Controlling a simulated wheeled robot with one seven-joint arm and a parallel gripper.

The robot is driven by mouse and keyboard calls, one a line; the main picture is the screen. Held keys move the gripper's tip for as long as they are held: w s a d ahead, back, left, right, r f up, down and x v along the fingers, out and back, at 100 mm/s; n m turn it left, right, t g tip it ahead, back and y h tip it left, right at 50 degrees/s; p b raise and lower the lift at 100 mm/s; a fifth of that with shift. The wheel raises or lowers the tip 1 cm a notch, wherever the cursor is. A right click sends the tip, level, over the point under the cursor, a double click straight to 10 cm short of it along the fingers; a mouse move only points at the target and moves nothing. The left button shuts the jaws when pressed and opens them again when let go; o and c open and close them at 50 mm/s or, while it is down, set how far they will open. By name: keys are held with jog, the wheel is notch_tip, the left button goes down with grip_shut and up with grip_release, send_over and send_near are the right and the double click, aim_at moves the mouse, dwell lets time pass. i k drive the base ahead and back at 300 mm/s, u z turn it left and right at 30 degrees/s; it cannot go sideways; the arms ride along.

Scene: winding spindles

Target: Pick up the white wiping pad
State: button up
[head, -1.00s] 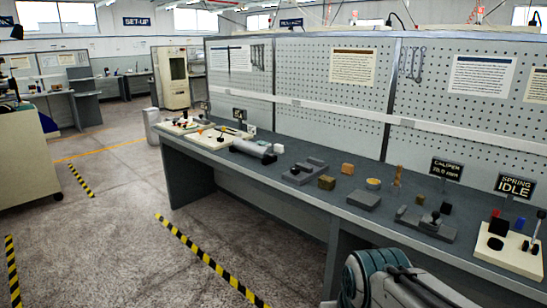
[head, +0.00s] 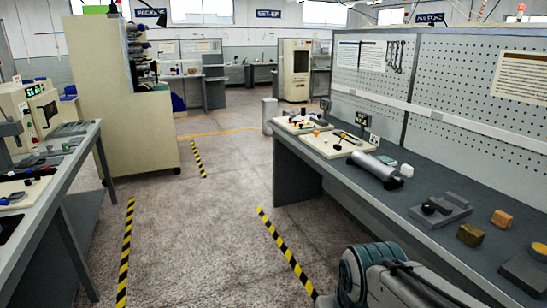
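A small white block (head: 406,170), which looks like the white wiping pad, lies on the right-hand workbench (head: 437,160). It sits just right of a grey cylinder (head: 375,166) with a dark end. It is small in view, so its texture cannot be told. A part of my own arm shows at the bottom, right of centre, in front of the bench edge. My gripper is not in view.
Two cream control boards (head: 334,145) stand at the bench's far end. A dark grey fixture (head: 440,208), a brass block (head: 470,235) and an orange block (head: 502,219) sit nearer. Another bench (head: 50,205) stands left. Open floor (head: 215,235) with striped tape lies between.

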aim_at(407, 171)
jog(key=u, duration=0.2)
jog(key=i, duration=1.55)
jog(key=z, duration=0.25)
jog(key=i, duration=1.3)
jog(key=z, duration=1.6)
jog(key=i, duration=0.9)
jog(key=z, duration=0.75)
